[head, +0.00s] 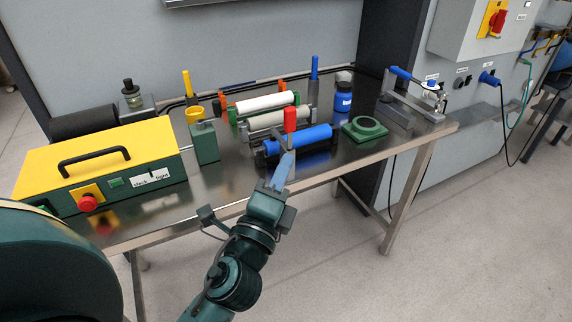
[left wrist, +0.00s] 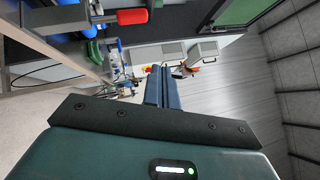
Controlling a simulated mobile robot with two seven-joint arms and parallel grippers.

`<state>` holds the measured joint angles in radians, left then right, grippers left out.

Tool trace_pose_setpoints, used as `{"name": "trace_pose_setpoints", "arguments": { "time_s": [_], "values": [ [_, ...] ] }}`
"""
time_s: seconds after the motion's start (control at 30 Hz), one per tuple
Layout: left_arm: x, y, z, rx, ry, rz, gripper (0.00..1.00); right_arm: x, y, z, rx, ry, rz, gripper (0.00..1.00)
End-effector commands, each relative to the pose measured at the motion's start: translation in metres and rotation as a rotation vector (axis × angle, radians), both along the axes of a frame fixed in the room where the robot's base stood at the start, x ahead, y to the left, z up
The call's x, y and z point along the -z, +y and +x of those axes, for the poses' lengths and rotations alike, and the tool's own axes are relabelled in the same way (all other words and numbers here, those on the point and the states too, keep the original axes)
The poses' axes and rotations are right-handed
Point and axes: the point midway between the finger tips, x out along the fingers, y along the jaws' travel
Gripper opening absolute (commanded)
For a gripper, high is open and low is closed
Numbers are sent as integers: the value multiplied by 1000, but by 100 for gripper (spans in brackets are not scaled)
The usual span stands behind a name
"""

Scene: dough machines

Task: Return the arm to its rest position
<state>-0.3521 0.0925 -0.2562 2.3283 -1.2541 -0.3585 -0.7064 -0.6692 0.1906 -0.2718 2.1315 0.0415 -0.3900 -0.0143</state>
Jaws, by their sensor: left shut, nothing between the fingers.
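My left gripper (head: 283,168) is shut and empty. In the head view it is at the front edge of the steel table (head: 225,184), its fingers just in front of the blue roller (head: 300,139) and below a red-handled lever (head: 290,120). I cannot tell whether it touches them. In the left wrist view the shut fingers (left wrist: 163,88) point out over the floor, with the table side at the left. My right gripper does not show.
A yellow and green machine (head: 100,165) with a red button stands at the left of the table. A green round piece (head: 364,128), a blue bottle (head: 343,98) and a blue-handled press (head: 408,100) stand at the right. A grey cabinet (head: 460,60) is beyond. The floor in front is clear.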

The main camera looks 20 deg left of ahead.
Motion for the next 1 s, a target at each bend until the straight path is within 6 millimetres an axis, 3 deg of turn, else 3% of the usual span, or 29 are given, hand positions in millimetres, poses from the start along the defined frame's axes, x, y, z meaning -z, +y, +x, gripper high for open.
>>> {"name": "trace_pose_setpoints", "arguments": {
  "time_s": [0.27, 0.37, 0.47, 0.53, 0.7, 0.83, 1.0],
  "values": [
    [2, 0, 0, 6, 8, -15, 0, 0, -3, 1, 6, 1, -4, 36],
    [19, -2, 0, 40, 63, -114, 0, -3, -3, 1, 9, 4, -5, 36],
    [56, -7, -3, 100, 184, -342, 0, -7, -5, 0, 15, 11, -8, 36],
    [91, -12, -12, 133, 299, -565, 0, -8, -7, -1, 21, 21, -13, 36],
    [174, -28, -51, 115, 566, -1149, 0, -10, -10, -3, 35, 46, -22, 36],
    [216, -39, -85, 34, 702, -1509, 0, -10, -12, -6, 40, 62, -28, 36],
    [242, -46, -112, -57, 779, -1768, 0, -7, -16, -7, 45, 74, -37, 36]
  ]
}}
